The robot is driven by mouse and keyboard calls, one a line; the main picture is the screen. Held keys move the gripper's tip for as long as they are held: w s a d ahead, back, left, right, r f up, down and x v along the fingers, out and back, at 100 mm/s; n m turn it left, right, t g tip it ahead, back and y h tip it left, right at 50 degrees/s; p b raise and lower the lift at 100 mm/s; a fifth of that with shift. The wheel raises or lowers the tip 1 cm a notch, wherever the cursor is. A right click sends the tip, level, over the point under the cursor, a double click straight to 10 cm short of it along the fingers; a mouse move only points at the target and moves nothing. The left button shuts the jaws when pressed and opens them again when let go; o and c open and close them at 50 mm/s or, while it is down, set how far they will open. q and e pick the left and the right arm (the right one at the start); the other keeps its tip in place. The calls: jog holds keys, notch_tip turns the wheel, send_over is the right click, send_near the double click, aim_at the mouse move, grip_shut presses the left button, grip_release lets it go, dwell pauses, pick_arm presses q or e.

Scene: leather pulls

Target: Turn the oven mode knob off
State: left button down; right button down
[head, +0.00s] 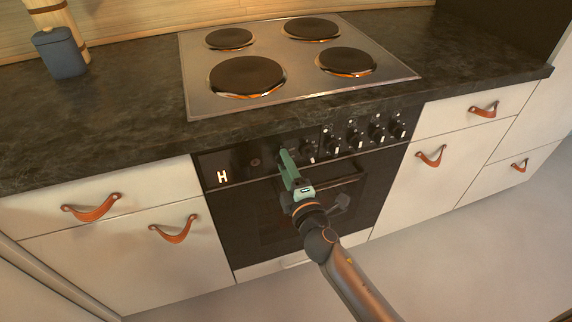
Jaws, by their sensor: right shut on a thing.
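The black oven control panel (240,160) runs along the front under the worktop. My right gripper (284,153) has green fingers and reaches up to the left half of the panel. It is shut on a knob there, which I take as the oven mode knob. The fingers hide that knob almost wholly, so its pointer cannot be read. A free oven knob (308,151) sits just right of the fingers. My left gripper is not in view.
Several hob knobs (355,139) line the panel's right half. Below is the dark oven door with its handle (338,180), close to my right wrist. A hob (300,60) with round plates lies above. Drawers with leather pulls (92,208) flank the oven. A blue canister (60,53) stands far left.

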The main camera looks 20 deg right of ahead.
jog(key=shift+r+n, duration=0.15)
jog(key=shift+n, duration=0.35)
jog(key=shift+c, duration=2)
grip_release()
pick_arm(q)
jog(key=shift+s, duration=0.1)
